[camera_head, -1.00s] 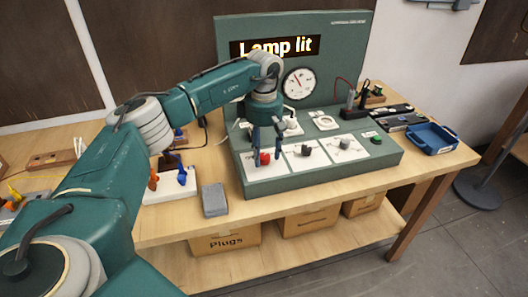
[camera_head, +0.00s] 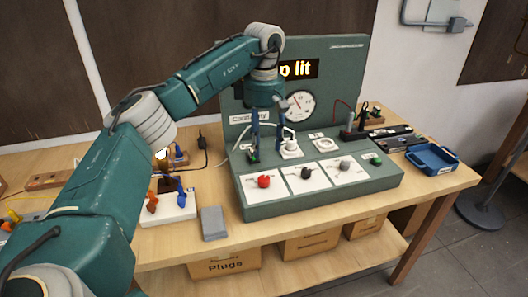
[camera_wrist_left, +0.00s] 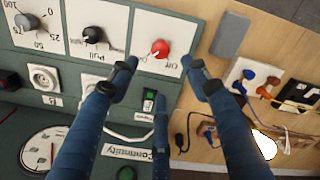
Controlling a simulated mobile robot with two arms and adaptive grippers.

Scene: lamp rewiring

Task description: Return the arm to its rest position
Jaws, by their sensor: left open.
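My left gripper (camera_head: 267,138) is open and empty, held above the green test panel (camera_head: 330,202). In the head view its fingers hang near the white socket (camera_head: 291,150), behind the red knob (camera_head: 264,181). In the left wrist view the open fingers (camera_wrist_left: 160,66) point toward the card with the red knob (camera_wrist_left: 160,48), and nothing is between them. My left arm reaches over the bench from the left and hides part of the display (camera_head: 300,69), where "p lit" shows. My right gripper is not in view.
A glowing bulb (camera_wrist_left: 264,145) stands left of the panel in the head view. A grey block (camera_head: 214,223) and a white board (camera_head: 168,209) with orange and blue parts lie in front. A blue tray (camera_head: 433,158) is at the right. The front bench strip is mostly clear.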

